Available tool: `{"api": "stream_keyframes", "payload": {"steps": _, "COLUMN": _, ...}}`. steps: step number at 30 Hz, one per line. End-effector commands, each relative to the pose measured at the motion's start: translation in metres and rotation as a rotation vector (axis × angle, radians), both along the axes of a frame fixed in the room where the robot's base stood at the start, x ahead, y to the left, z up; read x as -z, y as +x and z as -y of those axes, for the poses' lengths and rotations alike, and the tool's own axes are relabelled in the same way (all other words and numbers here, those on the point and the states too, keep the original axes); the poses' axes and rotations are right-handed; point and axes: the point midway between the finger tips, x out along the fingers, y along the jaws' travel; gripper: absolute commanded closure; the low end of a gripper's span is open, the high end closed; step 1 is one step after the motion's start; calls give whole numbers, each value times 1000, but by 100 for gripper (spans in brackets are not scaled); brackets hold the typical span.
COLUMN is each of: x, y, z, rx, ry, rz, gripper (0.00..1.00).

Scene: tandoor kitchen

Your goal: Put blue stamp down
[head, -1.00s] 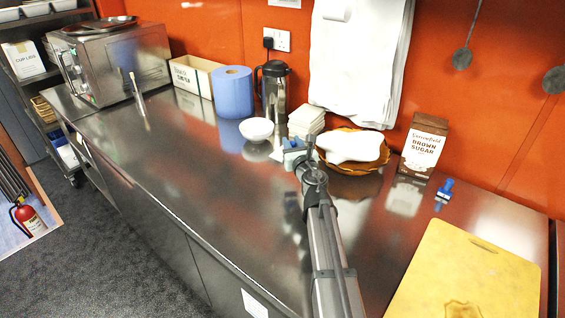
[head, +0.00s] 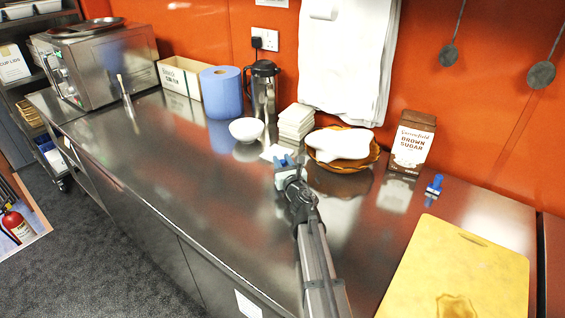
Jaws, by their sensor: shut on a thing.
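My gripper (head: 284,177) is over the middle of the steel counter, left of the orange-brown dish. It is shut on a small blue thing, seemingly a blue stamp (head: 287,162), mostly hidden by the jaws. I cannot tell whether it touches the counter. A second small blue stamp-like thing (head: 434,186) stands on the counter at the right, between the brown sugar carton and the yellow board. A white paper square (head: 275,153) lies just behind my gripper.
A white bowl (head: 246,129), napkin stack (head: 296,122), dish (head: 344,164) with a white cloth-like thing, and sugar carton (head: 410,143) stand along the back. A yellow board (head: 470,262) is at front right. The steel counter (head: 190,165) is clear at left.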

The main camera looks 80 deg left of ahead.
Motion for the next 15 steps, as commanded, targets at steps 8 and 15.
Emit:
{"api": "stream_keyframes", "payload": {"steps": 8, "x": 2, "y": 0, "z": 0, "rx": 0, "ry": 0, "rz": 0, "gripper": 100}}
{"api": "stream_keyframes", "payload": {"steps": 15, "x": 2, "y": 0, "z": 0, "rx": 0, "ry": 0, "rz": -1, "gripper": 50}}
